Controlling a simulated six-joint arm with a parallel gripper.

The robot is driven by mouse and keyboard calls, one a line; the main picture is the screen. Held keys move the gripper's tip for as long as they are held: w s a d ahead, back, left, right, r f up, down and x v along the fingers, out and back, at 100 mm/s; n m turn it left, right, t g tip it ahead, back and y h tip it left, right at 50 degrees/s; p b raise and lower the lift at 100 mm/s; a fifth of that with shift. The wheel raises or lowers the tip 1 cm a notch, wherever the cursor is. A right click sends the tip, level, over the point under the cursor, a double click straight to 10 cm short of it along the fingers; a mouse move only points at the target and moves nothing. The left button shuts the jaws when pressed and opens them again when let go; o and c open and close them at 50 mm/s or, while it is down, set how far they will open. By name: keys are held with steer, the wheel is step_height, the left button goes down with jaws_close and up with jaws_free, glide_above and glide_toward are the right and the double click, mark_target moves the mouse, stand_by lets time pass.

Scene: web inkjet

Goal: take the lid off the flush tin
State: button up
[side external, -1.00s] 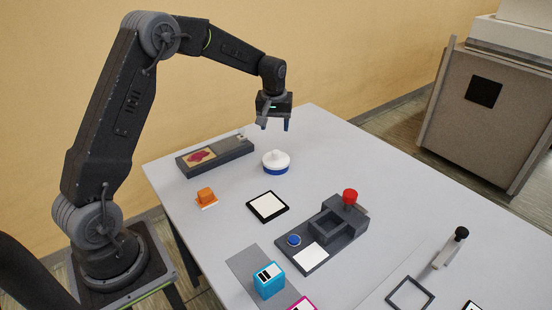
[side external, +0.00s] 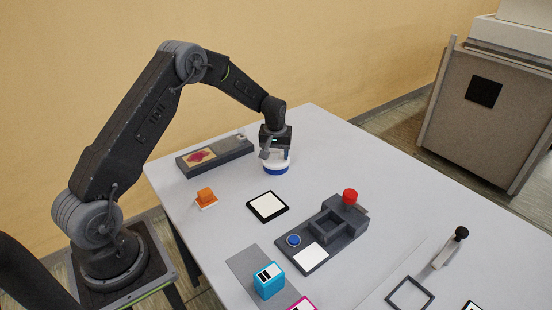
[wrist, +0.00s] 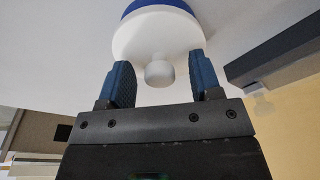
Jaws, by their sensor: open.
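The flush tin is a round tin with a blue body (side external: 276,170) and a white lid (wrist: 155,35) with a small round knob (wrist: 160,73). It stands on the grey table, with the lid on it. My gripper (wrist: 163,82) is open above the lid, with one blue-padded finger on each side of the knob and a gap on both sides. In the side view my gripper (side external: 275,155) covers most of the lid. I cannot tell whether the fingertips touch the lid.
A dark tray with a red-marked card (side external: 200,157) lies behind and left of the tin. An orange block (side external: 205,195), a black-framed white square (side external: 267,207) and a dark fixture with a red knob (side external: 350,196) stand nearer the camera. Table right of the tin is clear.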

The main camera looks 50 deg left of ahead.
steer(key=c, duration=1)
